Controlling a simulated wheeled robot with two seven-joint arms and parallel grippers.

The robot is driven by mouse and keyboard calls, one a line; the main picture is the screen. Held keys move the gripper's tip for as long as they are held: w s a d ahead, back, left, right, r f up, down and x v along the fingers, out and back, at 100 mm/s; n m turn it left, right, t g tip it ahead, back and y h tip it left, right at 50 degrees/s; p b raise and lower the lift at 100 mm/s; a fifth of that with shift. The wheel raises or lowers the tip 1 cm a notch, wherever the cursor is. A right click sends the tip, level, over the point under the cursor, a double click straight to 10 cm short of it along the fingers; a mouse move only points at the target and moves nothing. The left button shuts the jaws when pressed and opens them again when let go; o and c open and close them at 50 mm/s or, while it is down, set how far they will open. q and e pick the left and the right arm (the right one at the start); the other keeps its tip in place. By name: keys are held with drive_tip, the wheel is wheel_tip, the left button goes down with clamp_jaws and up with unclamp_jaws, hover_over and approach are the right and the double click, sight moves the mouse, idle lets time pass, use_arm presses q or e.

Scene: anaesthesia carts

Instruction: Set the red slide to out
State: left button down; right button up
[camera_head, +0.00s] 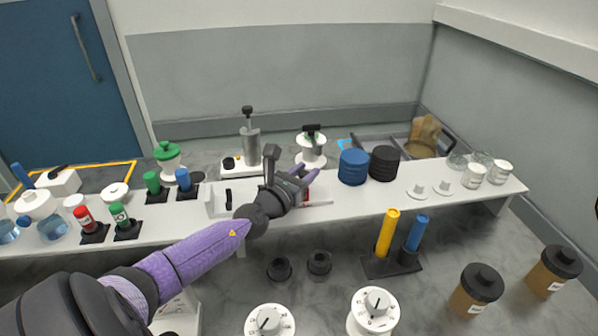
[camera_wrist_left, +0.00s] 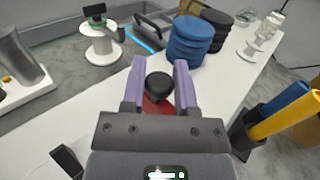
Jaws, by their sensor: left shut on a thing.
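The red slide (camera_wrist_left: 154,107) shows in the left wrist view as a red piece under a round black knob (camera_wrist_left: 159,87). My left gripper (camera_wrist_left: 159,75) has its two purple fingers on either side of the knob and is shut on it. In the head view my left gripper (camera_head: 305,176) is over the white shelf (camera_head: 345,208), and only a bit of red shows beside its fingers. My gripper body hides most of the slide and its track, so I cannot read its position. My right gripper is not in view.
Blue discs (camera_head: 353,167) and black discs (camera_head: 384,163) are stacked right of my gripper. A white block with a black lever (camera_head: 228,197) is to its left. A yellow cylinder (camera_head: 388,232) and a blue cylinder (camera_head: 417,232) stand in front, lower right.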

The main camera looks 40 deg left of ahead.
use_arm(q)
drive_tip(key=shift+w+d, duration=0.45)
drive_tip(key=shift+w, duration=0.1)
drive_tip(key=shift+a, duration=0.1)
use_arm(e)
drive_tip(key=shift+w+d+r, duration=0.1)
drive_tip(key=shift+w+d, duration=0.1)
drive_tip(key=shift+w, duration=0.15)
use_arm(q)
drive_tip(key=c, duration=0.8)
unclamp_jaws()
drive_tip(key=o, duration=0.4)
drive_tip(key=shift+w+d, duration=0.1)
drive_tip(key=shift+d, duration=0.1)
drive_tip(key=s, duration=0.6)
drive_tip(key=s+d, duration=0.1)
drive_tip(key=s, duration=0.3)
drive_tip(key=shift+p, duration=0.3)
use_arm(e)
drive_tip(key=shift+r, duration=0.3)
